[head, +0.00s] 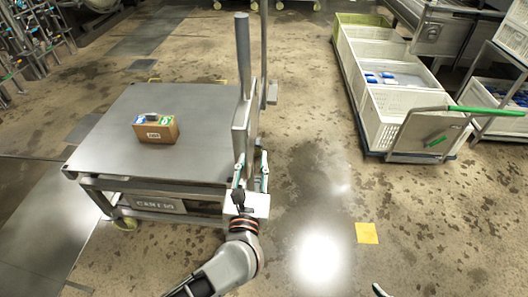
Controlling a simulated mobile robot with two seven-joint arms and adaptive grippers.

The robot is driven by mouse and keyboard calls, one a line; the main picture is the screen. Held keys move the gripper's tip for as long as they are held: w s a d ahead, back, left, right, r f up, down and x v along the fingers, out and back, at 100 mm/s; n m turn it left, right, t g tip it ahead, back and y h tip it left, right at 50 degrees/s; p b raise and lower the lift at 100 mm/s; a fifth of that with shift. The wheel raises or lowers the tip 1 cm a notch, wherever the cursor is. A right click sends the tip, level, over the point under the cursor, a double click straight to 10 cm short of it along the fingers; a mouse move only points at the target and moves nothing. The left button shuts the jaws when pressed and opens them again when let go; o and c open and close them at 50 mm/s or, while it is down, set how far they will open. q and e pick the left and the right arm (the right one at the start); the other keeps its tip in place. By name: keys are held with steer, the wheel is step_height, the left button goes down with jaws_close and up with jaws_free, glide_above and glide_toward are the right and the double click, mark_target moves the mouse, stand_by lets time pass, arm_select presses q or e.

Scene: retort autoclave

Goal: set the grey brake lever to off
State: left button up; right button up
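A grey steel cart (110,105) stands at left in the head view. A thick grey upright bar (243,55) rises at its right end above a flat grey plate (243,125). I cannot tell for certain which part is the brake lever; its off mark is not readable. My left gripper (251,168) is at the cart's near right corner, just below the plate. Its two fingers stand apart, with nothing clearly held between them. A white piece (258,205) shows beside its wrist. A small dark tip (380,290) at the bottom edge may belong to my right gripper.
A cardboard box (156,129) with colored items sits on the cart top. At right is a trolley of white crates (375,70) with a green-gripped handle (485,111). A yellow floor square (366,233) lies at lower right. The wet floor between cart and trolley is clear.

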mark_target(259, 143)
arm_select(q)
steer(key=shift+n+g, duration=0.4)
steer(key=shift+n, duration=0.2)
steer(key=w, duration=0.2)
steer(key=w+f, duration=0.1)
steer(key=w, duration=0.5)
steer(key=shift+w+d+f+b, duration=0.1)
steer(key=shift+d+f+b, duration=0.15)
steer(key=shift+d+b, duration=0.1)
jaws_close()
